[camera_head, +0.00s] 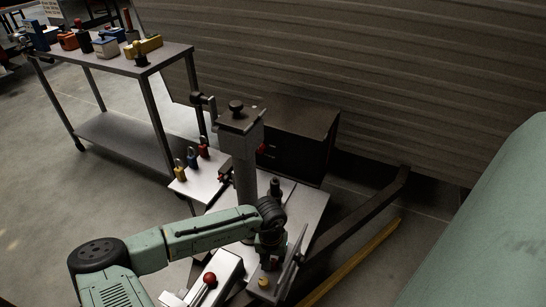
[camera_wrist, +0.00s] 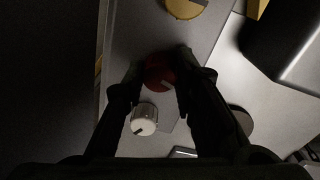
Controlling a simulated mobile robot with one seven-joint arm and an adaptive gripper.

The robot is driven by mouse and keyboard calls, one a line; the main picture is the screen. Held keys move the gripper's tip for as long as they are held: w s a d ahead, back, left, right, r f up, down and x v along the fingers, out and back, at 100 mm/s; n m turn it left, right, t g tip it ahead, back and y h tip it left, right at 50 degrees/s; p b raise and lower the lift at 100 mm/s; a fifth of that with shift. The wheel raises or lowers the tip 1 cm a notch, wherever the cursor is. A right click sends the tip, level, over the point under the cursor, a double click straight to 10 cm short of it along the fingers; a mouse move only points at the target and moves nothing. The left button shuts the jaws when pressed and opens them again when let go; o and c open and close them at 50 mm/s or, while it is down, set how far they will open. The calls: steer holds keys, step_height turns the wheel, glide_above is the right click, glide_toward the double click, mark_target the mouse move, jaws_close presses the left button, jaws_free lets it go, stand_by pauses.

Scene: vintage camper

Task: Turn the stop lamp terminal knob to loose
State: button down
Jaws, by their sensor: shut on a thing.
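In the wrist view, the two dark fingers of my gripper (camera_wrist: 158,85) are shut on a dark red round knob (camera_wrist: 157,70), one finger on each side. The knob has a small pale mark near its lower right edge. It sits on a grey panel (camera_wrist: 135,50) between a yellow knob (camera_wrist: 184,8) and a white knob (camera_wrist: 144,122) with a dark pointer line. No label is readable, so I cannot tell which knob is named stop lamp. In the head view my gripper (camera_head: 271,264) points down at the panel and hides the red knob. The yellow knob also shows there (camera_head: 263,282).
A red ball handle (camera_head: 210,279) stands on a white box just left of my gripper. A grey post with a black knob (camera_head: 236,105) rises behind the arm. Colored padlocks (camera_head: 192,158) stand on a plate. A workbench (camera_head: 125,62) is at the back left.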

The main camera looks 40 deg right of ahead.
steer(key=n+p, duration=0.2)
steer(key=shift+r+n, duration=0.15)
steer(key=shift+n, duration=0.25)
steer(key=shift+n+p, duration=0.3)
steer(key=shift+n, duration=0.2)
steer(key=c, duration=1.3)
jaws_free()
step_height(320, 180, up, 12)
steer(key=shift+w+a, duration=0.15)
steer(key=shift+a, duration=0.1)
